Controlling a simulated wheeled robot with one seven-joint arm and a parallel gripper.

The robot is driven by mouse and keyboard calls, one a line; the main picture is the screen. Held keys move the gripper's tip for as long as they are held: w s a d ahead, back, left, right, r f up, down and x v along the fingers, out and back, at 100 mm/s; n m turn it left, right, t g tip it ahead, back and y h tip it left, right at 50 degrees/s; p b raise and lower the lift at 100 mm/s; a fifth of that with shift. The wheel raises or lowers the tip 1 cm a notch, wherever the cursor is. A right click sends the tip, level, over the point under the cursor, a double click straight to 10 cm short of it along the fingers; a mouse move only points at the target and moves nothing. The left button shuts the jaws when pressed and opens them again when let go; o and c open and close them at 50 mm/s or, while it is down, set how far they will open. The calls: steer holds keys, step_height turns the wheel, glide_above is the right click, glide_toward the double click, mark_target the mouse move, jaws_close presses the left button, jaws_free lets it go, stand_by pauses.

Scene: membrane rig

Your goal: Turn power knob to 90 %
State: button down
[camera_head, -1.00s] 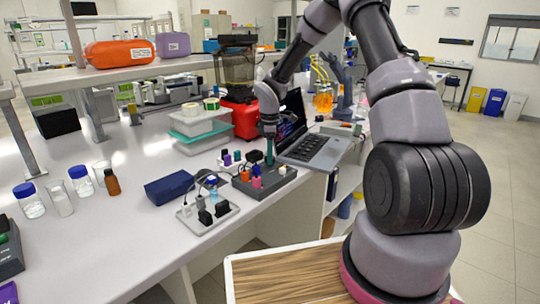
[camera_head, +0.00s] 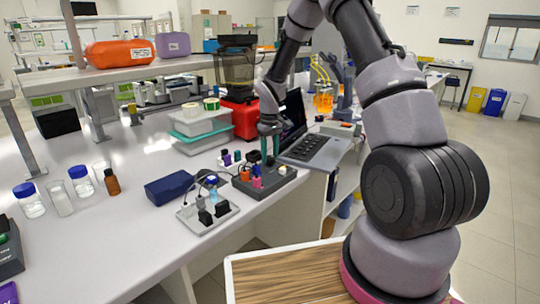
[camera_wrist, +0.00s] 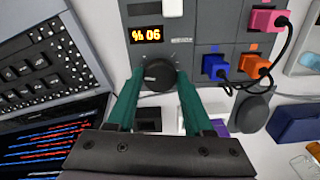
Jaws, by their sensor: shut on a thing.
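The power knob (camera_wrist: 159,75) is a round black dial on a grey control unit (camera_wrist: 200,20), which also shows in the head view (camera_head: 282,184). My gripper (camera_wrist: 160,78) has its two green fingers closed on either side of the knob. In the head view, my gripper (camera_head: 270,158) points down onto the back part of the unit, and the knob is hidden there. A small display (camera_wrist: 146,34) beside the knob appears upside down in the wrist view. Its orange digits read 90 %.
A laptop (camera_head: 310,148) stands open close to the right of the unit. Pink, blue and orange plugs (camera_wrist: 256,66) with cables sit on the unit. A dark blue case (camera_head: 170,188), a grey tray (camera_head: 208,218) and stacked boxes (camera_head: 200,126) are nearby on the bench.

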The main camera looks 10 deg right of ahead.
mark_target(270, 157)
steer(key=shift+m, duration=0.7)
steer(key=shift+c, duration=1.4)
jaws_free()
step_height(270, 157, up, 11)
steer(key=shift+f, duration=0.1)
